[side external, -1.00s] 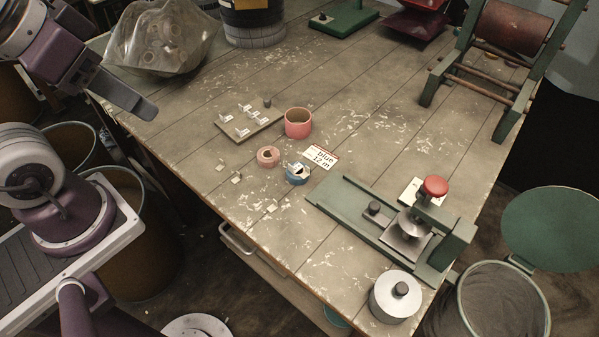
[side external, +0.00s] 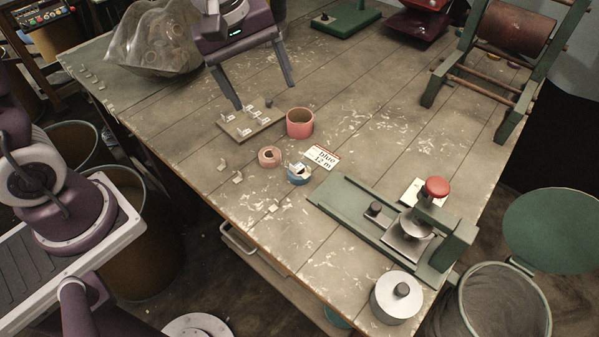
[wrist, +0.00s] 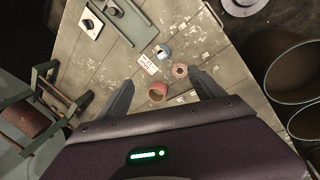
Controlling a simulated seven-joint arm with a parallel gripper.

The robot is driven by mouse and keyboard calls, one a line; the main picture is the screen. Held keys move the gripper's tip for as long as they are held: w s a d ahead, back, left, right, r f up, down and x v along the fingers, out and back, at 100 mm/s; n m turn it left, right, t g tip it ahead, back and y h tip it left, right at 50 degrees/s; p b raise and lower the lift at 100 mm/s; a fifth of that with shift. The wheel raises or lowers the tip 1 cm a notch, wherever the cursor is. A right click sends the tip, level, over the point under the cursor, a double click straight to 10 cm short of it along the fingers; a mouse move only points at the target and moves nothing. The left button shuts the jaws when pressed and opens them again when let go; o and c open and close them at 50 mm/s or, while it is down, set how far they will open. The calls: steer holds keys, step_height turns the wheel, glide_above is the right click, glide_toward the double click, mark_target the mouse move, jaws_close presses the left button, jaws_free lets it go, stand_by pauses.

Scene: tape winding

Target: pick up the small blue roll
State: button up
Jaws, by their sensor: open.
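The small blue roll (side external: 299,174) lies on the table just left of a card reading "blue 12 m" (side external: 320,157). In the wrist view the blue roll (wrist: 163,51) shows beyond the fingertips, beside the card (wrist: 147,64). A small pink roll (side external: 269,157) lies to its left, and a larger pink-red roll (side external: 299,122) stands behind it. My gripper (side external: 265,97) is open and empty, above the table behind and left of the rolls. Its two fingers point down, apart from the blue roll.
A small board with white clips (side external: 250,125) lies below my gripper. A green press with a red knob (side external: 400,225) stands right of the blue roll, and a metal cylinder (side external: 396,297) sits at the front corner. A crumpled clear bag (side external: 155,40) is at the back left.

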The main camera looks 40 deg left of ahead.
steer(key=w+f+n, duration=0.3)
steer(key=w+f, duration=0.1)
steer(key=f, duration=0.3)
steer(key=n+g, duration=0.2)
steer(key=n, duration=0.3)
glide_toward(299, 169)
steer(key=shift+n, duration=0.9)
steer(key=f, duration=0.6)
steer(key=d+f, duration=0.1)
steer(key=f, duration=0.2)
steer(key=shift+w+f, duration=0.15)
steer(key=shift+w, duration=0.05)
steer(key=c, duration=1.5)
